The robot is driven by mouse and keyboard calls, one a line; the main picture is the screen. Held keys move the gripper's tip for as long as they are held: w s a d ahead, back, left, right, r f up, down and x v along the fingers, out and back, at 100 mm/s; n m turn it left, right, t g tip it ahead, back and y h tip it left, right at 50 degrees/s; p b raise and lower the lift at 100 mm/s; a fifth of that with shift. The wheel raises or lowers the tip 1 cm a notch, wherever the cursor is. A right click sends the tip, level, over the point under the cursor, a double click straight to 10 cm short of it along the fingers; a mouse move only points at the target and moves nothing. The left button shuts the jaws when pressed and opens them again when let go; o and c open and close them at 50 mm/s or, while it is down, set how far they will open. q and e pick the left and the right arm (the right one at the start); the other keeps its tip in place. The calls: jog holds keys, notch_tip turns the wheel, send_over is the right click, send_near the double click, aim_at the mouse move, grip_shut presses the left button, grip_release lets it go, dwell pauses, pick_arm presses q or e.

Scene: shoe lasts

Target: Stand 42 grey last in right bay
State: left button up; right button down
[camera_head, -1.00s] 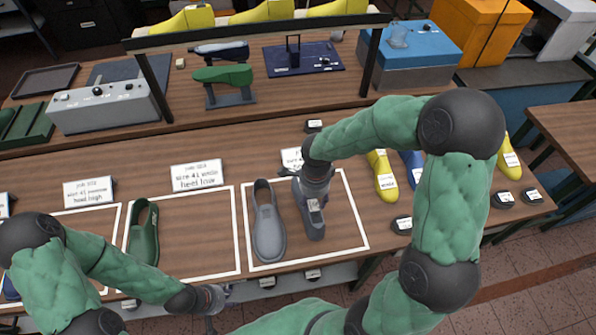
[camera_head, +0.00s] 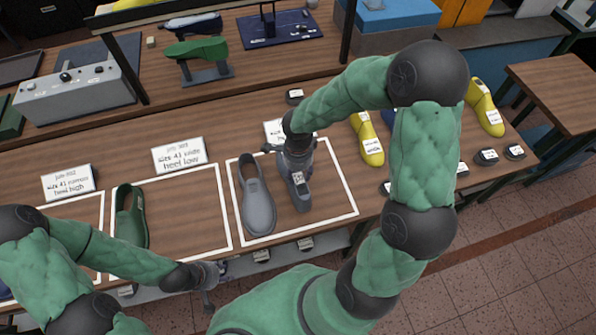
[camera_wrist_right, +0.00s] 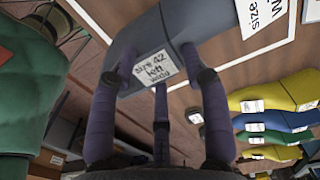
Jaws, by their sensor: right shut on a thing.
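The grey last (camera_head: 301,194), labelled "size 42 left wide" in the wrist view (camera_wrist_right: 148,28), is held in my right gripper (camera_head: 296,168). The gripper's fingers (camera_wrist_right: 160,78) are shut around it. In the head view it appears within the right white-outlined bay (camera_head: 335,213), right of a grey shoe (camera_head: 258,205). Whether its underside touches the table I cannot tell. The hand hides its upper part. My left gripper (camera_head: 209,288) is low at the table's front edge, away from the last; its opening is unclear.
A green shoe (camera_head: 131,218) stands in the bay to the left. Cards (camera_head: 178,156) stand behind the bays. A yellow last (camera_head: 367,140) and another yellow last (camera_head: 484,108) lie to the right. A green last on a stand (camera_head: 200,50) is further back.

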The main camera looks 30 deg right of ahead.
jog(key=shift+f+b, duration=2.95)
jog(key=shift+b, duration=0.65)
jog(key=shift+w+f, duration=0.1)
jog(key=shift+f, duration=0.1)
jog(key=c, duration=0.5)
grip_release()
notch_tip(320, 180, up, 12)
